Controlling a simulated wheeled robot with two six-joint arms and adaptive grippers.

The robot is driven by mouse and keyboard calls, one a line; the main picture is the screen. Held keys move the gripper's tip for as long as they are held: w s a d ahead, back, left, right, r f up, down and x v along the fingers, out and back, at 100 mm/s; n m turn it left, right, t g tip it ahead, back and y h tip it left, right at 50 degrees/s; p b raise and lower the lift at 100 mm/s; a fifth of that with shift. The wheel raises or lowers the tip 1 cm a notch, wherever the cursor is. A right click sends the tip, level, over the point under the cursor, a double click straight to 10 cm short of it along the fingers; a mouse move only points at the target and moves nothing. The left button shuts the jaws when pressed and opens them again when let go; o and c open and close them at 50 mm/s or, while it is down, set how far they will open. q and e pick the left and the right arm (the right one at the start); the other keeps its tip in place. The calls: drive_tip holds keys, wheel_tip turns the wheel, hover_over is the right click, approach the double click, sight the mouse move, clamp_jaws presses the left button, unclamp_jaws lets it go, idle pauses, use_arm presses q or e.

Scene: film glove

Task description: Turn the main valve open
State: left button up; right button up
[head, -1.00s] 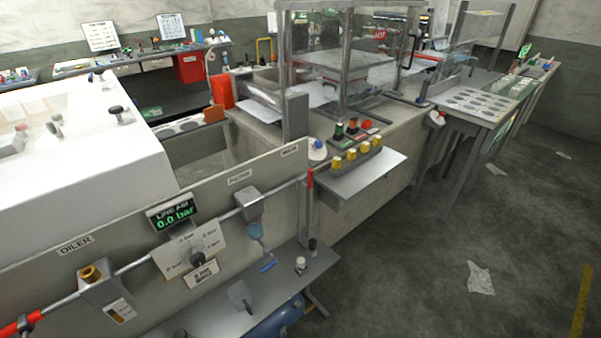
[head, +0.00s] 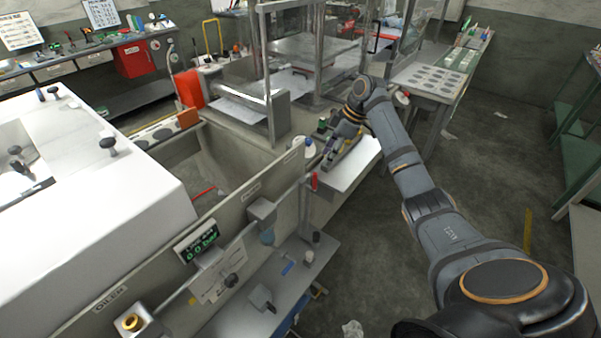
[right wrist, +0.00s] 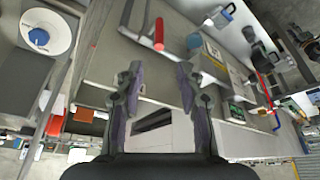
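The main valve's red lever (head: 314,182) is at the right end of the air pipe on the panel. It hangs down next to a post. In the right wrist view a red-tipped lever (right wrist: 159,34), apparently the same one, is beyond the fingertips, apart from them. My right gripper (right wrist: 160,82) is open and empty. In the head view my right gripper (head: 332,158) is above the white shelf, just up and right of the lever, and its fingers are hard to make out. The line air display (head: 196,245) reads 0.0 bar. My left gripper is not in view.
The white shelf (head: 357,165) with its push buttons is partly hidden under my right arm. The pipe panel (head: 150,270) runs to the lower left. A grey lower shelf (head: 240,310) carries small parts. A glass-walled guard frame (head: 265,70) stands behind.

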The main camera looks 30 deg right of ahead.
sight(316, 174)
drive_tip(key=p+x, duration=0.2)
drive_tip(key=x, duration=0.7)
drive_tip(key=shift+w+f+p, duration=0.1)
drive_tip(key=shift+f+p, duration=0.25)
drive_tip(key=shift+w+f, duration=0.1)
drive_tip(key=shift+f, duration=0.4)
drive_tip(key=shift+a, duration=0.1)
clamp_jaws()
